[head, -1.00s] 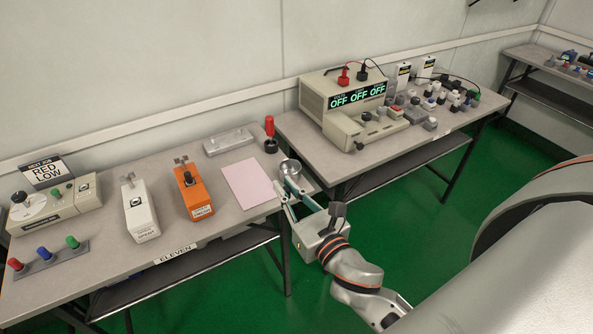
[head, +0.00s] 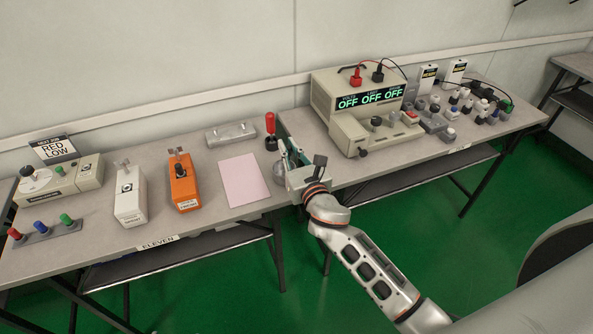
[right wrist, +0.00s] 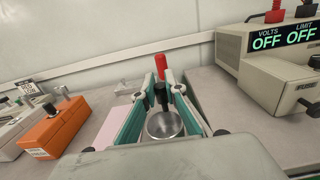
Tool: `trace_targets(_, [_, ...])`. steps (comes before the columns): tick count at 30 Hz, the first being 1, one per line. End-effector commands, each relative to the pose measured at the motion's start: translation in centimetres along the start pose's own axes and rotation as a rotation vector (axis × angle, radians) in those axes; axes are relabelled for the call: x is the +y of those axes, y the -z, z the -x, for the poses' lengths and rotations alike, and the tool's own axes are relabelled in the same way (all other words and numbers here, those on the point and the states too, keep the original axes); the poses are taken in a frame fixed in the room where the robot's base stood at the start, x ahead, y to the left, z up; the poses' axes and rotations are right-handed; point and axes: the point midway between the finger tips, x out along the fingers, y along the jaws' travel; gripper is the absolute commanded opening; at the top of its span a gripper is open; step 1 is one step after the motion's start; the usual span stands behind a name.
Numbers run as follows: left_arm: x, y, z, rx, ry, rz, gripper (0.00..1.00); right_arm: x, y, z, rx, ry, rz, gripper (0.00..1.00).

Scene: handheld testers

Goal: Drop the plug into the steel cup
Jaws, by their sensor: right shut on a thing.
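The steel cup (right wrist: 165,126) stands open side up, below and between the fingers in the wrist view. In the head view the cup (head: 280,173) shows at the table's right end, partly hidden by the gripper. The plug shows near the cup's far rim; its exact height over it I cannot tell. My left gripper is not in view.
A pink sheet (head: 243,180) lies left of the cup. An orange tester (head: 184,187) and a white tester (head: 130,200) stand farther left. A power supply (head: 365,110) stands on the right table.

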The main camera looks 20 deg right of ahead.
Motion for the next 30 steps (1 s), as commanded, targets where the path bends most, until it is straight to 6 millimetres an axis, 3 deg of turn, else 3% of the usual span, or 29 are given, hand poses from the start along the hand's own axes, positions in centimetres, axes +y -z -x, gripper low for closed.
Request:
trace_targets(8, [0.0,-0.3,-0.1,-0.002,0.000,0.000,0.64,0.2,0.3,-1.3,0.000,-0.002,0.001,0.00])
trace_targets(20, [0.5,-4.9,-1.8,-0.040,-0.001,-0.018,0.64,0.2,4.9,-1.1,0.008,-0.001,0.000,0.00])
trace_targets(30, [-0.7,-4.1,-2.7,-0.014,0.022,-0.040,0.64,0.2,6.1,-1.2,0.002,-0.001,0.002,0.00])
